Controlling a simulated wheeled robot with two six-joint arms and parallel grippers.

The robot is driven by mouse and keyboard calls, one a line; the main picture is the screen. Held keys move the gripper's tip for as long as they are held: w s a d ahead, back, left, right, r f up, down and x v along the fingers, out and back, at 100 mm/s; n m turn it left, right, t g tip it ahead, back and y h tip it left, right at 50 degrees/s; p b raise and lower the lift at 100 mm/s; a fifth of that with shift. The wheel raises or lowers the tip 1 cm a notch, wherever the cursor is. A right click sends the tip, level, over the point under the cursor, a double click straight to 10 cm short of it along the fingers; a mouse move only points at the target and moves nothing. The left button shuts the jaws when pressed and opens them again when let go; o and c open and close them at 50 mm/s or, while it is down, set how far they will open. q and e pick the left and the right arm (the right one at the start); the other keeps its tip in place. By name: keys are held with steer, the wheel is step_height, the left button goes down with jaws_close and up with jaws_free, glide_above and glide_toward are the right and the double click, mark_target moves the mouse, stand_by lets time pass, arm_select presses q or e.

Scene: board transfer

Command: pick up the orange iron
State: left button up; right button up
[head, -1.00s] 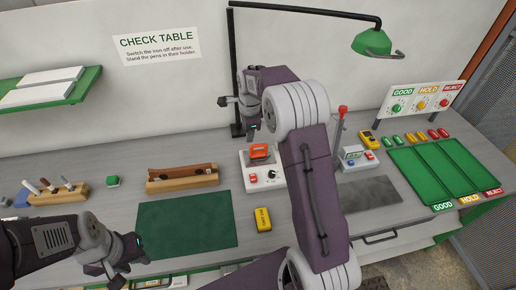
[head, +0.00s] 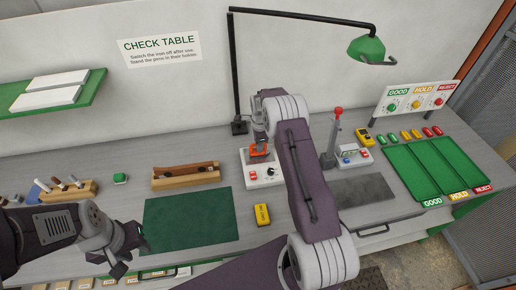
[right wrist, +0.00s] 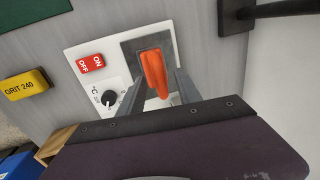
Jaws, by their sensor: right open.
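The orange iron (head: 258,151) stands in its white station (head: 272,178) at the middle back of the table. In the right wrist view the iron's orange handle (right wrist: 154,72) lies between the two fingers of my right gripper (right wrist: 158,84), which is open. I cannot tell whether either finger touches the handle. In the head view my right arm hides part of the gripper and the station. The station has a red ON/OFF switch (right wrist: 92,64) and a black dial (right wrist: 109,98). My left gripper (head: 130,252) is open and empty at the front left.
A green lamp (head: 372,49) on a black post rises behind the station. A wooden rack (head: 186,176) stands to its left, a yellow block (head: 262,215) in front. A green mat (head: 187,221) is bare. A green three-lane tray (head: 438,170) is at right.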

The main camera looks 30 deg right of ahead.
steer(key=shift+w+d+f, duration=0.1)
steer(key=shift+w+f, duration=0.05)
steer(key=shift+f, duration=0.35)
steer(key=shift+w+f, duration=0.15)
steer(key=shift+f, duration=0.3)
steer(key=shift+s, duration=0.1)
jaws_close()
steer(key=shift+r, duration=0.1)
stand_by(0.4)
